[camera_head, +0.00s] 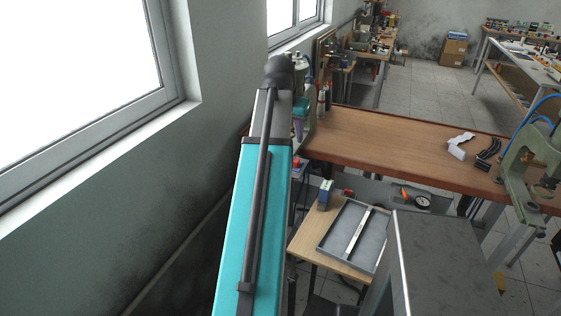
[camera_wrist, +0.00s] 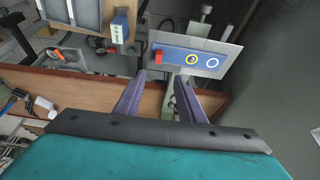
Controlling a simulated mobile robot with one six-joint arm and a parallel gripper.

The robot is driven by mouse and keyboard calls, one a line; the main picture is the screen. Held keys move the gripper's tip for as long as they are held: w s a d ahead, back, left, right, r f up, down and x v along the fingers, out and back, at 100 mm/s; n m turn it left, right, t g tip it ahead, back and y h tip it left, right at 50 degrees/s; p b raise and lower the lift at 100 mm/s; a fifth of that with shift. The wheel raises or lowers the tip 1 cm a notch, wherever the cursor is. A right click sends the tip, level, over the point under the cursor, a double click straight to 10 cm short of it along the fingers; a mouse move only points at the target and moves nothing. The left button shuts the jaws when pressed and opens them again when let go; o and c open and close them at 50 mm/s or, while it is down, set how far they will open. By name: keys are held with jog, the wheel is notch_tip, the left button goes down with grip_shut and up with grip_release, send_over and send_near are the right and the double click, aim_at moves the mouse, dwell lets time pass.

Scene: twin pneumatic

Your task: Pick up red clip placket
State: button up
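The red clip (camera_wrist: 158,57) shows in the wrist view as a small red block at the left end of a blue strip on a grey panel (camera_wrist: 225,48). The fingertips point toward the panel, and the red clip appears just beyond the gap; the distance is unclear. In the head view my arm hides most of the gripper, and a small red spot (camera_head: 297,162) shows just beside the arm.
A long wooden bench (camera_head: 400,140) carries white and black parts and a green press (camera_head: 530,170). A low table holds a grey tray (camera_head: 337,257) and a blue box (camera_head: 325,195), also in the wrist view (camera_wrist: 119,27). The wall (camera_head: 185,190) is close on my arm's left.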

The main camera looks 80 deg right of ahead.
jog(key=shift+s+r, duration=0.2)
jog(key=shift+s, duration=0.05)
jog(key=shift+f, duration=0.1)
jog(key=p, duration=0.2)
send_near(297, 160)
jog(key=shift+d+x, duration=0.2)
jog(key=shift+x, duration=1.05)
jog(key=shift+d+f, duration=0.1)
jog(key=shift+f, duration=0.1)
jog(key=shift+f, duration=0.15)
jog(key=shift+p+x, duration=1.15)
jog(key=shift+x, duration=1.35)
jog(key=shift+c, duration=0.2)
